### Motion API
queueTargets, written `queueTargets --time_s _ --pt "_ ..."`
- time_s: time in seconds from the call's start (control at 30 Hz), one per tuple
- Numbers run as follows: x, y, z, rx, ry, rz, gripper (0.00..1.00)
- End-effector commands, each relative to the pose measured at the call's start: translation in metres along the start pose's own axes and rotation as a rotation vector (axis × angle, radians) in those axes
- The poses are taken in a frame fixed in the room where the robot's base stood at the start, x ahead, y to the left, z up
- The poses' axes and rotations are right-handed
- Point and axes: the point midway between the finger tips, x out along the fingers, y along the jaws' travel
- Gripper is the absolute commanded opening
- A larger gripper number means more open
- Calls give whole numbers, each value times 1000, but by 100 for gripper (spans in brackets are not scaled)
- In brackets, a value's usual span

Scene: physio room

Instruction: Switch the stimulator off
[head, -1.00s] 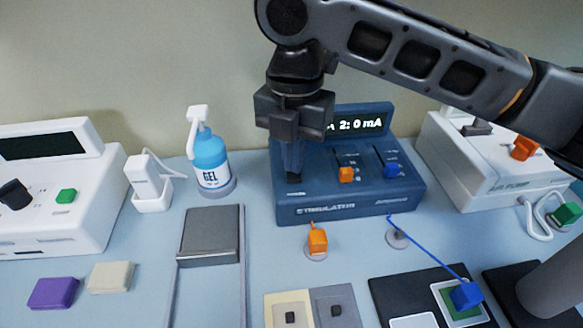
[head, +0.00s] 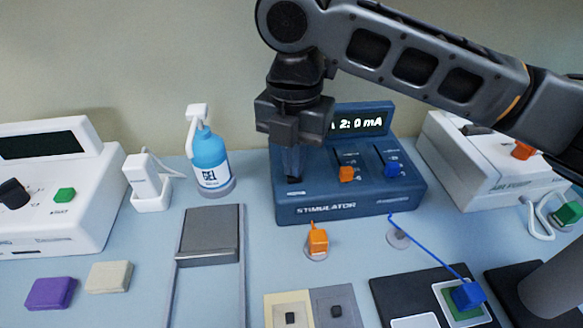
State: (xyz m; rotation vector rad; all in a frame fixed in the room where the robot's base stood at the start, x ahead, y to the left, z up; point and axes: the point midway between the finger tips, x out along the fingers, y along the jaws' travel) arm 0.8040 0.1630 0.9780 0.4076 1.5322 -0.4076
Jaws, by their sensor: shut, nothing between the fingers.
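The stimulator (head: 350,205) is a dark blue box in the middle of the head view, with a raised display (head: 361,122) of which "2: 0 mA" can be read. Its left part is covered by my gripper. An orange slider (head: 346,174) and a blue slider (head: 393,171) sit low in their slots on the sloped top. My gripper (head: 292,178) is shut and empty, pointing down at the left side of the stimulator's panel. The control under the fingertips is hidden, and I cannot tell whether they touch it.
A blue gel bottle (head: 209,160) and a white holder (head: 148,185) stand left of the stimulator. A white device (head: 60,210) is far left, an air pump (head: 480,165) right. Orange (head: 318,240) and blue (head: 467,295) plugs and pads lie in front.

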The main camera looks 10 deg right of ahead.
Motion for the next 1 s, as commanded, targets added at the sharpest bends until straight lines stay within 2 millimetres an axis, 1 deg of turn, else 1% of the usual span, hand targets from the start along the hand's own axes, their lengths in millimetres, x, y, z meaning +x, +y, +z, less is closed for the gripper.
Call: queueTargets --time_s 0.67,0.83,1.0 --pt "9 0 0 0 0 0 0" --pt "3 0 0 0 1 -1 0" --pt "-10 0 0 0 1 0 0"
